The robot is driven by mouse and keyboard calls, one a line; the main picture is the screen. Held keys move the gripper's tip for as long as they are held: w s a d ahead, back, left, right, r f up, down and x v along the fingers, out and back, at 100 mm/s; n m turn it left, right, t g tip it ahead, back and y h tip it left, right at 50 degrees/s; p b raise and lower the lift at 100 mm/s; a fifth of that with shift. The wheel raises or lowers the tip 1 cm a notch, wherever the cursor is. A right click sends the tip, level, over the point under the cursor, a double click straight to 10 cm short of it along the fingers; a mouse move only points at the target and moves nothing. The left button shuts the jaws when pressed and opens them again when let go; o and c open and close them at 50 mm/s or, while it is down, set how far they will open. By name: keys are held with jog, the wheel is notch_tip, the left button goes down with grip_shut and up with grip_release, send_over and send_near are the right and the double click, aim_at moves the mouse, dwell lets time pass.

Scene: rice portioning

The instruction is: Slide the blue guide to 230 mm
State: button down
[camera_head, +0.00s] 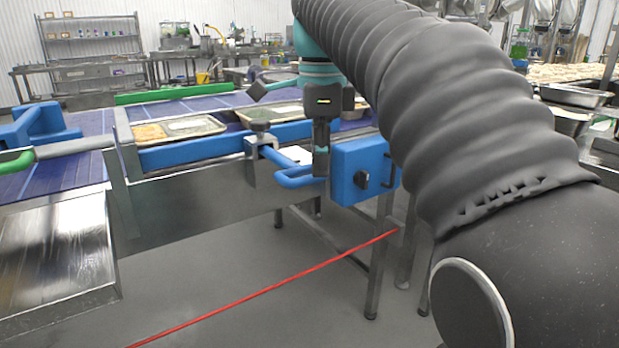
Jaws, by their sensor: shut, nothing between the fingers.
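The blue guide (200,150) is a long blue bar along the near side of the conveyor, in front of the food trays. Whether the fingers touch the handle cannot be told. I see no readable scale marks. My arm hides part of the conveyor's right side.
A blue box (352,178) with a dark knob is close to the right of my gripper. Trays of food (212,124) stand on the blue conveyor belt (75,166). A steel table (50,245) is at the left. The floor in front is open, with a red line (270,287).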

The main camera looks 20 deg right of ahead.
jog(key=shift+f, duration=0.2)
jog(key=shift+f+b, duration=1.45)
jog(key=shift+f, duration=0.7)
jog(key=shift+w+a+p, duration=0.25)
jog(key=shift+w+p, duration=0.35)
jog(key=shift+w, duration=0.1)
dwell(0.4)
jog(key=s, duration=0.1)
jog(key=s+d, duration=0.1)
jog(key=s, duration=0.1)
jog(key=shift+s, duration=0.2)
dwell(0.5)
jog(key=shift+r, duration=0.1)
